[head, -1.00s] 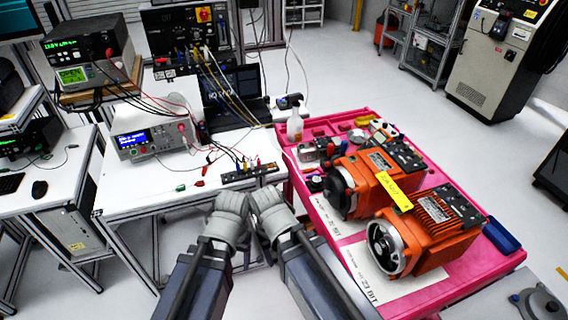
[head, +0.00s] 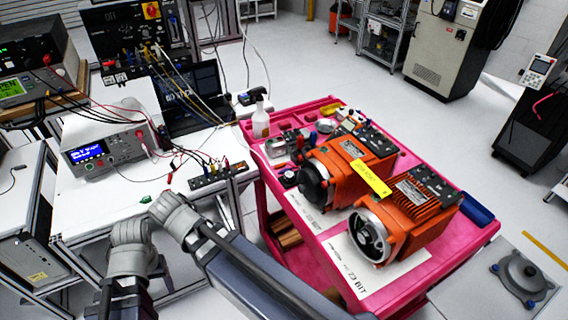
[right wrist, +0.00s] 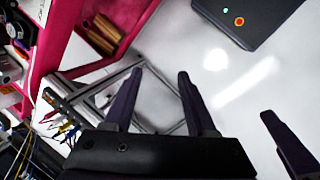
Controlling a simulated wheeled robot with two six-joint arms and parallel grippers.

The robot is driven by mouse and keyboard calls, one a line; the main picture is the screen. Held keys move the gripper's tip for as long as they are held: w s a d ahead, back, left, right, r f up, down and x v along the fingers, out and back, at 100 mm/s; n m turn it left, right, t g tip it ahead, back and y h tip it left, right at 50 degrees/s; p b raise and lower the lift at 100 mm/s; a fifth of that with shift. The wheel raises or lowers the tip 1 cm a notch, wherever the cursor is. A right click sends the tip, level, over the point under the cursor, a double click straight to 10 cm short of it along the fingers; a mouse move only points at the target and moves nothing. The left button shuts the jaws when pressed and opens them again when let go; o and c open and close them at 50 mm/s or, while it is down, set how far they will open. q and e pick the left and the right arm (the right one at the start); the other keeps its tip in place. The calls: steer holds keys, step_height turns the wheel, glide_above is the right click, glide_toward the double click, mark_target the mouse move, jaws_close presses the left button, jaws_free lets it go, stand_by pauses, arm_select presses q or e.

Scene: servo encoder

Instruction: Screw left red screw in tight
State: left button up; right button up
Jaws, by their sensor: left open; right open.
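A dark terminal strip (head: 207,183) with coloured plugs lies near the right edge of the white bench. A small red connector (head: 168,180) lies left of it, and a green one (head: 146,199) is nearer the front. The left red screw is too small to tell apart. My left gripper (head: 130,230) is at the bench's front edge, below the green connector. My right gripper (head: 170,203) is just right of it, below the red connector. In the right wrist view, my right gripper's fingers (right wrist: 157,76) are apart with nothing between them. Coloured plugs (right wrist: 66,128) show at the left there.
A pink cart (head: 290,245) with two orange motors (head: 345,175) stands right of the bench. A power supply (head: 110,140) and a laptop (head: 192,98) stand behind on the bench, with loose wires around. A white spray bottle (head: 261,122) stands at the cart's far corner.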

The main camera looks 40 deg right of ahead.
steer(key=w+d+f+n+h+b, duration=0.25)
steer(key=w+d+b, duration=0.2)
steer(key=d, duration=0.35)
steer(key=n+g+h+b, duration=0.2)
steer(key=n+h+b, duration=0.9)
steer(key=h+b, duration=0.1)
glide_toward(299, 158)
steer(key=shift+m, duration=0.25)
steer(key=shift+s+d+f, duration=0.15)
steer(key=shift+d, duration=1.85)
steer(key=shift+s+d+f, duration=0.1)
steer(key=shift+d+f, duration=0.05)
steer(key=shift+d, duration=1.8)
steer(key=shift+c, duration=0.4)
jaws_close()
